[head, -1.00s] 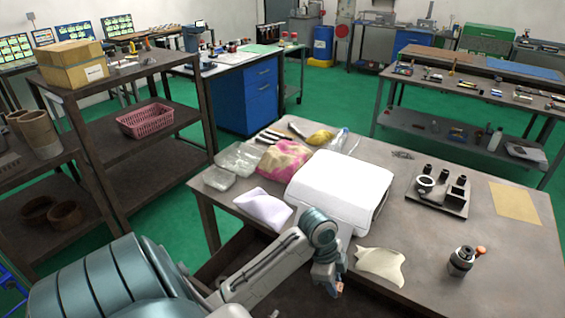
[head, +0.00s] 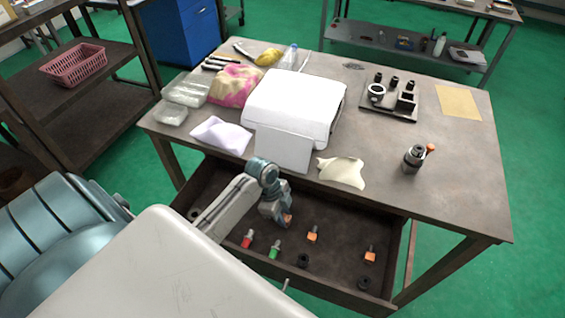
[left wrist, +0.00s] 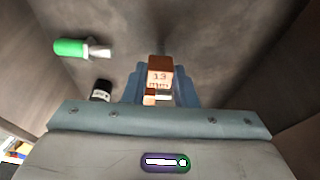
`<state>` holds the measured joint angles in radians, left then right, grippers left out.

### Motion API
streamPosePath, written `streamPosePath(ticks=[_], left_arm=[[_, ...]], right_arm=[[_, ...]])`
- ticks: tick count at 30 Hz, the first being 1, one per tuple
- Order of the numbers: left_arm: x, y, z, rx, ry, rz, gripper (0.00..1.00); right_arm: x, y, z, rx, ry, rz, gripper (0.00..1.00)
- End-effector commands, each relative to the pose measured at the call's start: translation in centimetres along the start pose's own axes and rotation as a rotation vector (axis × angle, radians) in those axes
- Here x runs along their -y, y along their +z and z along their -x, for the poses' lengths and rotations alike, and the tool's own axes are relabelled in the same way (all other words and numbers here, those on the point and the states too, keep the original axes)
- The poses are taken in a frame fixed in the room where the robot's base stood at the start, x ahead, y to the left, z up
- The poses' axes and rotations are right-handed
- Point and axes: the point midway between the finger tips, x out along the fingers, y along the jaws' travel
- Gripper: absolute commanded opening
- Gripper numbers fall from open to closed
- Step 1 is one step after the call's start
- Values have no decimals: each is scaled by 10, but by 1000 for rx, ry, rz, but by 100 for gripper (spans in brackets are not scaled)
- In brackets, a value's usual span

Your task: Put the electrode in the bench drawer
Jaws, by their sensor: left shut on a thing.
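My left gripper (head: 285,217) is shut on a small copper-orange block, the electrode (head: 288,220). In the left wrist view its face (left wrist: 159,76) is marked "13 mm", between the blue fingers (left wrist: 160,92). The bench drawer (head: 340,240) is open under the front of the bench, and the gripper with the electrode shows over its inside. I cannot tell whether the electrode touches the drawer floor. My right gripper is not in view.
In the drawer lie a red-ended piece (head: 247,238), a green-ended piece (head: 274,249), orange blocks (head: 313,236) (head: 370,256) and dark rings (head: 303,261). On the bench are a white machine (head: 292,105), a cloth (head: 342,172) and a cylindrical holder (head: 413,158).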

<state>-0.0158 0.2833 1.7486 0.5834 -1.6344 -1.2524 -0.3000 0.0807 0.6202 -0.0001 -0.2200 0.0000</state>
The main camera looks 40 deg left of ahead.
Motion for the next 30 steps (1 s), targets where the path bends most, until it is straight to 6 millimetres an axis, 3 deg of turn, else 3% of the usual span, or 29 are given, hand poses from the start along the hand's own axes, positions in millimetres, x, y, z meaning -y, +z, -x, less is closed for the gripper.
streamPosePath(ticks=[10,11,14,25,30], left_arm=[[0,1,-4,0,-1,0,0],[0,1,-4,0,-1,0,29],[0,1,-3,0,-1,0,47],[1,1,2,1,-3,-1,47],[1,2,28,3,-6,-4,47]], right_arm=[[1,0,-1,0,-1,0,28],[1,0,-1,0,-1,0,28],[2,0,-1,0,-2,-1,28],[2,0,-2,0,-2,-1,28],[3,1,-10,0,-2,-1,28]])
